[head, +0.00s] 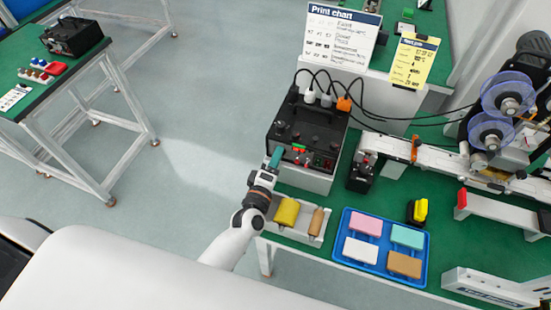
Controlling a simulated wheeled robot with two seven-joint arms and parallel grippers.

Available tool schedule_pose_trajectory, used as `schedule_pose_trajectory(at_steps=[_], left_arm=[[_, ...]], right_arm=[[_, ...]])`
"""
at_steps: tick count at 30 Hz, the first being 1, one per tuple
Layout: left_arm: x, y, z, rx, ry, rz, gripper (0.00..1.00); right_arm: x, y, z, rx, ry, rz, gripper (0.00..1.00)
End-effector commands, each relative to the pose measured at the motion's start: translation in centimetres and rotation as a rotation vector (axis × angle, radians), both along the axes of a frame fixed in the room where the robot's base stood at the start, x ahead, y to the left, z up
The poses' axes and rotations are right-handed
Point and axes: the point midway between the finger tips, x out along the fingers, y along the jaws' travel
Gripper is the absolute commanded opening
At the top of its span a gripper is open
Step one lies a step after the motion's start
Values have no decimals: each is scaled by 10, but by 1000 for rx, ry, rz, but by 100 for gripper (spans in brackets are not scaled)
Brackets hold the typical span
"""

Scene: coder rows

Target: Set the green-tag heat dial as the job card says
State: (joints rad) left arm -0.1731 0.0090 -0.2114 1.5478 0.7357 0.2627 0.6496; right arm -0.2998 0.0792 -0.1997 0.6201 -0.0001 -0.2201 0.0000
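A black control box (309,126) with small dark knobs stands on a pale block on the green bench. A small green tag (298,148) shows on its front panel, with red marks below it. The dial by this tag is too small to read. A yellow card (415,60) with a black heading stands behind; its writing is too small to read. My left gripper (275,158), with teal at its tip, is at the box's front left corner, left of the green tag. I cannot tell whether it touches the box or how its fingers stand. My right gripper is out of view.
A white print chart (340,35) stands behind the box, with black cables and an orange plug below. A tray (274,228) with a yellow roll and a blue tray (345,242) with colored blocks lie in front. A spool machine (495,115) stands at right.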

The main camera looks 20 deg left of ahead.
Motion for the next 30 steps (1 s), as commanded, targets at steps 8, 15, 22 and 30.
schedule_pose_trajectory(at_steps=[8, 15, 22, 30], left_arm=[[0, 0, 1, -1, -2, 1, 48], [-18, 1, -2, -2, 0, 0, 48], [-68, 2, -4, -1, 2, 0, 48], [-111, 4, -2, 0, 1, -1, 48]], right_arm=[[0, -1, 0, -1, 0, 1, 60], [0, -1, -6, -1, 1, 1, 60], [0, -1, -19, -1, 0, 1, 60], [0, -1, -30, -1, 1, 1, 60]])
